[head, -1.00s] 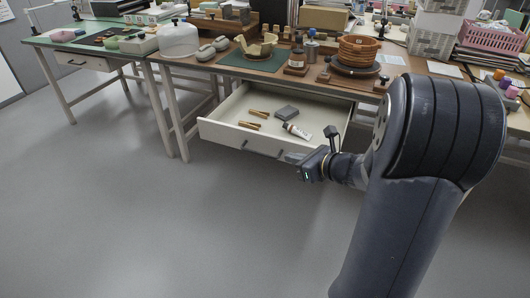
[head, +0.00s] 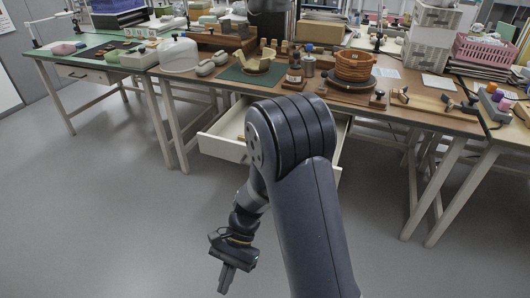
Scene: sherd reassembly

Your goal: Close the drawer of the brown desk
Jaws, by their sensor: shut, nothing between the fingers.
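The brown desk (head: 213,70) stands across the middle of the head view, with a brown top and pale legs. Its white drawer (head: 222,148) is pulled out below the top. My arm hides the middle of the drawer and what lies in it; its left front corner and a bit of its right side show. My gripper (head: 226,282) is shut and empty. It points down over the grey floor, in front of the drawer and apart from it.
A green-topped table (head: 45,53) with its own drawer stands at the left. The desk top carries a glass dome (head: 178,54), a green mat with sherds, bottles and a terracotta pot (head: 356,64). The grey floor (head: 110,220) in front is clear.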

